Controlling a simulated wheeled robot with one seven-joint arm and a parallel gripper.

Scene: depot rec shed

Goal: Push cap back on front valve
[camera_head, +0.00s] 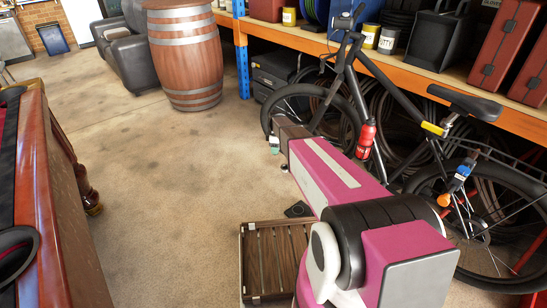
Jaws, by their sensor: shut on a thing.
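A black bicycle (388,82) leans along the shelving on the right. Its front wheel (271,107) is partly hidden behind my magenta arm. The front valve and its cap cannot be made out. My gripper (275,148) is at the far end of the arm, near the lower left of the front wheel. Only small pale and green parts of it show past the dark end of the arm. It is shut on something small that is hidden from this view. I cannot tell whether it touches the wheel or valve.
A wooden slatted crate (249,263) stands on the floor below my arm. A barrel (186,55) and a dark armchair (130,50) stand behind. A wooden game table (62,215) is at the left. Orange-edged shelving (400,70) backs the bicycle. The middle floor is clear.

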